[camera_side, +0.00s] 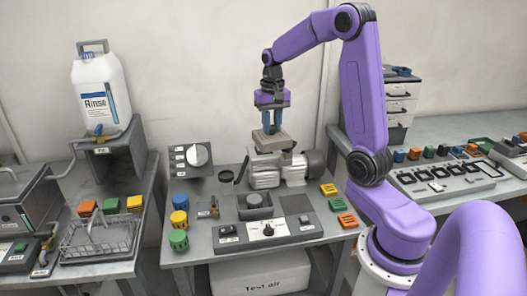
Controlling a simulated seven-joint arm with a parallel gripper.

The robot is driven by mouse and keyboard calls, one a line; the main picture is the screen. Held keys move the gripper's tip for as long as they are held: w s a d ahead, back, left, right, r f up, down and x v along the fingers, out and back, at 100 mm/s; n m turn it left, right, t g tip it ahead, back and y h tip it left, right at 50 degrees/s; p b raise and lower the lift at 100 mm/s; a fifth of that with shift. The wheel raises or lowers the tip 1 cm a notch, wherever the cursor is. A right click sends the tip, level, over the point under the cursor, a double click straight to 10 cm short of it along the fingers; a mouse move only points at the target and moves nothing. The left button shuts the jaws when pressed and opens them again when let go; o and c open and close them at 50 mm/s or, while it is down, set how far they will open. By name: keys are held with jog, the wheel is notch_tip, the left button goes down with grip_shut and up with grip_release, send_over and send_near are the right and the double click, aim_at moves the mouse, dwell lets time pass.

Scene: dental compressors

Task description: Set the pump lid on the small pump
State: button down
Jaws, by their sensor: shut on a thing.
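My gripper (271,120) points straight down over the middle bench, its blue fingers shut on the grey pump lid (272,139). The lid is a flat block with a raised middle. It is right at the top of the small pump (264,171), a light grey body with a motor cylinder on its right. At this size I cannot tell whether the lid touches the pump or hangs just above it.
A dark control panel (268,231) with a dial lies in front of the pump. Yellow, green and blue cylinders (179,219) stand at the left, small coloured blocks (337,204) at the right. A dial box (190,157) stands behind left. A Rinse jug (101,92) is far left.

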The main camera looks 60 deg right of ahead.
jog(key=shift+m, duration=0.8)
jog(key=d+r, duration=0.1)
jog(key=s+d+r, duration=0.1)
jog(key=d, duration=0.2)
jog(key=shift+s+r, duration=0.2)
jog(key=shift+r, duration=0.2)
jog(key=shift+d+r, duration=0.15)
jog(key=shift+d, duration=0.15)
jog(key=shift+w+d, duration=0.2)
jog(key=w+d+f, duration=0.2)
jog(key=w+f, duration=0.1)
jog(key=w, duration=0.1)
jog(key=w+d+f, duration=0.2)
jog(key=w+f, duration=0.1)
jog(key=w+d+f, duration=0.2)
jog(key=w+f, duration=0.2)
jog(key=shift+w+d, duration=0.25)
jog(key=shift+w, duration=0.1)
jog(key=shift+f, duration=1.45)
jog(key=shift+f, duration=0.6)
